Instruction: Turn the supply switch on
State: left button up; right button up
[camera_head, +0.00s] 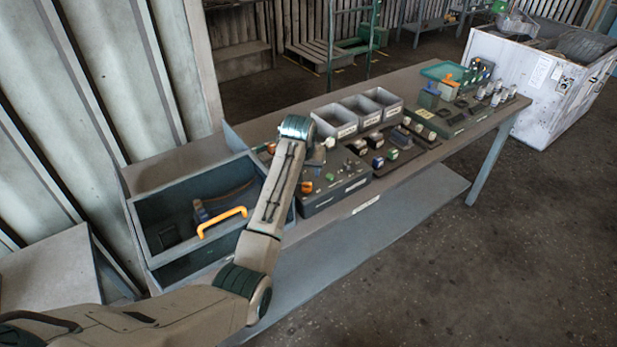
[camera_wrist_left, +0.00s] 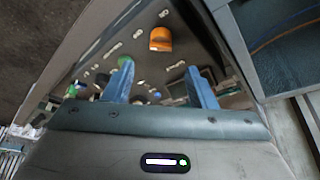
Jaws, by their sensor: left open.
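A dark control box (camera_head: 335,197) with knobs and buttons sits on the bench. An orange knob (camera_head: 306,187) stands on its top near the left front, and a green knob (camera_head: 329,176) is to its right. I cannot read which control is labelled supply. My left gripper (camera_head: 318,156) is over the box, its fingers mostly hidden by my wrist. In the left wrist view my left gripper (camera_wrist_left: 161,68) is open and empty, with two blue fingers apart. An orange knob (camera_wrist_left: 160,39) shows beyond the gap between them, and a green knob (camera_wrist_left: 124,61) is near the left finger. Contact cannot be seen.
A grey open bin (camera_head: 160,262) with an orange-handled tool (camera_head: 222,222) is left of the box. Grey trays (camera_head: 335,122) stand behind it. More small parts and a green tray (camera_head: 443,71) are farther right.

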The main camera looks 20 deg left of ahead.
aim_at(307, 183)
pick_arm(q)
jog(key=x, duration=0.1)
jog(key=p+x, duration=0.1)
jog(key=x, duration=0.1)
jog(key=shift+s+f+p, duration=0.15)
jog(key=shift+f+p, duration=0.15)
jog(key=shift+f, duration=0.15)
jog(key=x, duration=0.3)
jog(key=shift+w, duration=0.3)
jog(key=shift+w+f+p, duration=0.15)
jog(key=shift+f+p, duration=0.2)
jog(key=shift+f, duration=0.25)
jog(key=c, duration=0.7)
jog(key=shift+c, duration=1.3)
pick_arm(e)
jog(key=s+r, duration=0.2)
jog(key=shift+a+r, duration=0.15)
jog(key=shift+r, duration=0.25)
